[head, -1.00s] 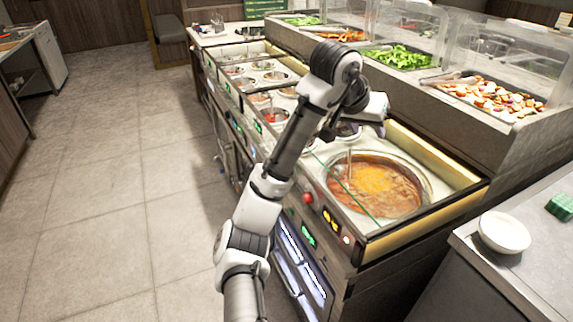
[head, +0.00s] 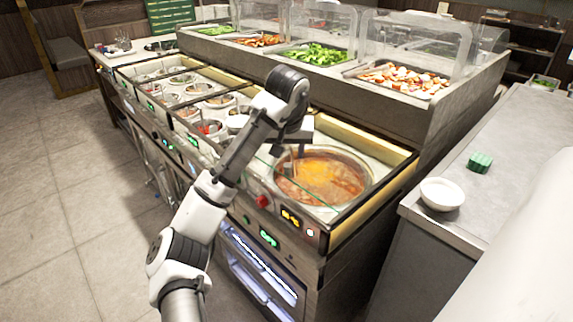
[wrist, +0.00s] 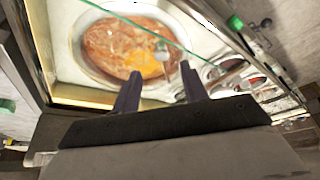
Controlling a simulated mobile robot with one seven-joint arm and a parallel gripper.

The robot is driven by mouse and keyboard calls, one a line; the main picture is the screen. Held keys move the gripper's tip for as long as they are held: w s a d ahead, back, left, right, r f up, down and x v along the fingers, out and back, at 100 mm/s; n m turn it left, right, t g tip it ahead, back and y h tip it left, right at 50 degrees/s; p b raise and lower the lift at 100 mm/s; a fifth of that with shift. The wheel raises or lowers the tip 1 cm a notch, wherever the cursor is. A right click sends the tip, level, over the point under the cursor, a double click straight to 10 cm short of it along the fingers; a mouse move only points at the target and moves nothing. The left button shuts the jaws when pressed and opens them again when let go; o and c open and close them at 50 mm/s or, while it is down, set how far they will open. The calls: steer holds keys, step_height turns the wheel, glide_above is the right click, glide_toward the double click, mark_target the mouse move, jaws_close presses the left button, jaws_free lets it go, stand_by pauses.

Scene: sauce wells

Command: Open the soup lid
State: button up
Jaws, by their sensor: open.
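The soup well (head: 345,183) is a round pot of orange-red soup at the front end of the counter; the soup also shows in the wrist view (wrist: 110,45). A clear glass pane with a thin green edge (wrist: 135,24) crosses above the soup and looks like the lid. Its edge runs diagonally, and its full extent is hard to see. A ladle (wrist: 161,48) stands in the soup. My gripper (wrist: 158,84) is open with nothing between its fingers, over the near rim side of the well. In the head view my arm partly hides it.
Several small sauce wells (head: 205,105) line the counter to the left. Raised food trays under clear covers (head: 415,40) stand behind. A steel table with a white bowl (head: 442,194) and a green block (head: 480,162) is at the right. Floor is free at the left.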

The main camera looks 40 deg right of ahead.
mark_target(288, 166)
steer(key=p+x, duration=0.1)
steer(key=x, duration=0.5)
steer(key=shift+w+d+f, duration=0.1)
steer(key=shift+w+f, duration=0.1)
steer(key=shift+f, duration=0.15)
jaws_close()
